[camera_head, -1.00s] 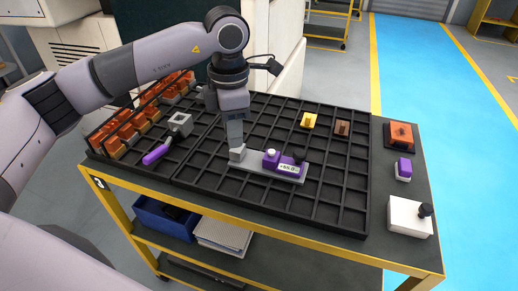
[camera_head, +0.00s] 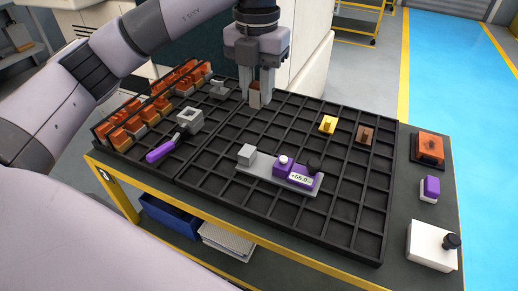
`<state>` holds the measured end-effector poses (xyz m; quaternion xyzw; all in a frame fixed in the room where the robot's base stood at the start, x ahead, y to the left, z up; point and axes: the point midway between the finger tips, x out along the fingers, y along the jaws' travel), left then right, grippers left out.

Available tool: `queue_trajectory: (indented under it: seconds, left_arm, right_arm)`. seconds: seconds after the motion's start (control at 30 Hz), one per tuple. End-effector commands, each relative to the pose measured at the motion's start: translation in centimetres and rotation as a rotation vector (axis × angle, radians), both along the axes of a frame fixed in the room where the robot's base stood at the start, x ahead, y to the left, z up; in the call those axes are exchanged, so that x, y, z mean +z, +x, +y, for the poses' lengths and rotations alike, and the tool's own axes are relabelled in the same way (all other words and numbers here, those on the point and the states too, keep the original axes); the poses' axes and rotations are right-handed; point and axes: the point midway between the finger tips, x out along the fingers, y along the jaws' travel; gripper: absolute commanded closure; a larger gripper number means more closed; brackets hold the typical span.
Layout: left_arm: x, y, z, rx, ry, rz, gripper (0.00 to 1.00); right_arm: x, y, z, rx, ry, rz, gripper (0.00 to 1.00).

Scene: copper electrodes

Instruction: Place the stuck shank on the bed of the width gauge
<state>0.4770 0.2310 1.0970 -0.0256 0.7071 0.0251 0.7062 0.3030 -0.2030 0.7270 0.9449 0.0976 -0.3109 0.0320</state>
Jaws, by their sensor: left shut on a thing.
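My left gripper (camera_head: 257,94) points down over the far middle of the black grid tray. It is shut on a small tan-and-brown piece (camera_head: 255,98), partly hidden between the fingers. I cannot tell for sure that this is the stuck shank, or whether it touches the tray. The bed between block and purple body looks bare. My right gripper is not in view.
The grid tray (camera_head: 235,196) covers most of the cart top. Orange electrodes (camera_head: 130,128) fill a rack at left. A purple-handled tool (camera_head: 172,144) lies beside it. Yellow (camera_head: 327,125) and brown (camera_head: 365,135) pieces stand at right. A white box (camera_head: 433,245) sits at front right.

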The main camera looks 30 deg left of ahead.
Motion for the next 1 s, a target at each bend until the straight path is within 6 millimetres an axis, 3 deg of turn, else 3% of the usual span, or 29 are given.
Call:
queue_trajectory:
  seconds: [0.13,0.4,0.67,0.9,1.0]
  left_arm:
    - [-3.5,-0.1,-0.1,-0.004,-0.002,0.004,1.0]
    - [-9.1,-0.1,0.0,-0.002,0.0,0.001,1.0]
    - [-11.1,0.0,0.0,-0.003,0.0,0.001,1.0]
    - [-14.4,0.0,0.0,-0.002,0.0,0.0,1.0]
    - [-14.7,0.0,0.0,-0.003,0.0,-0.002,1.0]
  right_arm:
    - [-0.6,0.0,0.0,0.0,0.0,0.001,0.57]
    - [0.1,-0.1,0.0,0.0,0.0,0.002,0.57]
    - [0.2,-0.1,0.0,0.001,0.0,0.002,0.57]
    - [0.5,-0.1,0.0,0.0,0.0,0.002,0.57]
    - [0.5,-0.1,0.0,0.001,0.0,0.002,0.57]
